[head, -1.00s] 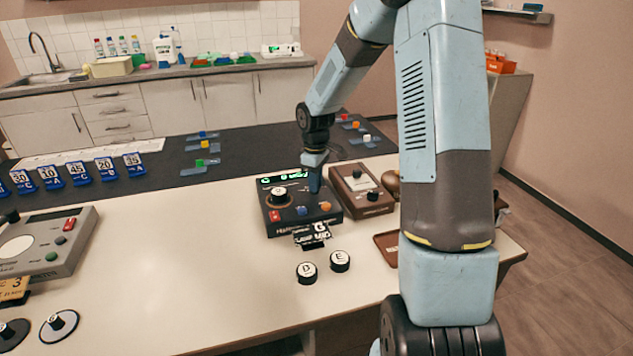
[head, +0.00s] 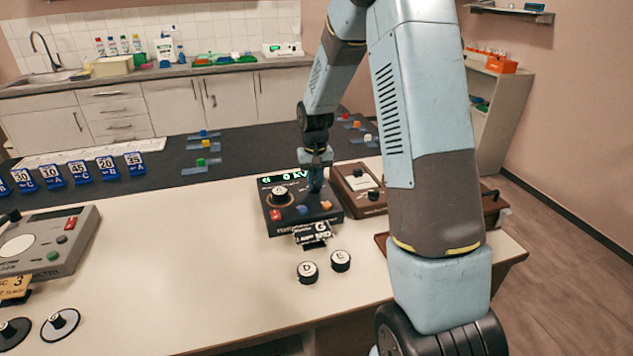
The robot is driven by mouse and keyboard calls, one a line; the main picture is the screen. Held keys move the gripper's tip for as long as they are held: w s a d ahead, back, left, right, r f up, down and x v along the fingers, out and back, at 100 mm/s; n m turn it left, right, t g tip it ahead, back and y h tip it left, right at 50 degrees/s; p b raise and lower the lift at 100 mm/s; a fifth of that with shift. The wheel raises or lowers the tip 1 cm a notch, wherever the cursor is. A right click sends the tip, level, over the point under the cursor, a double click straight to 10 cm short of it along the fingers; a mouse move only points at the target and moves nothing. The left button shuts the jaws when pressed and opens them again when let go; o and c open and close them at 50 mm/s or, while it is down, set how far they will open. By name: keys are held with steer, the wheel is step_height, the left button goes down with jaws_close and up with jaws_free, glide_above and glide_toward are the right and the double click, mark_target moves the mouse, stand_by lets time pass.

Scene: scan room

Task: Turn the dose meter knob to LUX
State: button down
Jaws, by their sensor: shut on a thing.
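My gripper (head: 316,186) points down at the right part of a black meter box (head: 268,230) with a green lit display (head: 283,178) reading about "0 kV". Its fingers are shut on a small part there, probably a knob, mostly hidden by the fingers. The box also bears a round white-topped dial (head: 280,191), a red button (head: 275,215), a blue button (head: 302,210) and an orange one (head: 326,206). A brown meter box (head: 352,180) with a dark knob (head: 373,194) stands close on its right. I cannot read LUX on either box.
A label stand (head: 313,234) and two round lettered pieces, D (head: 307,272) and E (head: 340,260), lie in front. A grey device (head: 60,240) stands at the left, with blue number tags (head: 80,172) behind. The middle left of the table is clear.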

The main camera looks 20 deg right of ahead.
steer(key=shift+w+a+r+m, duration=0.1)
steer(key=shift+m, duration=1.4)
steer(key=c, duration=1.1)
jaws_free()
steer(key=shift+r, duration=6.8)
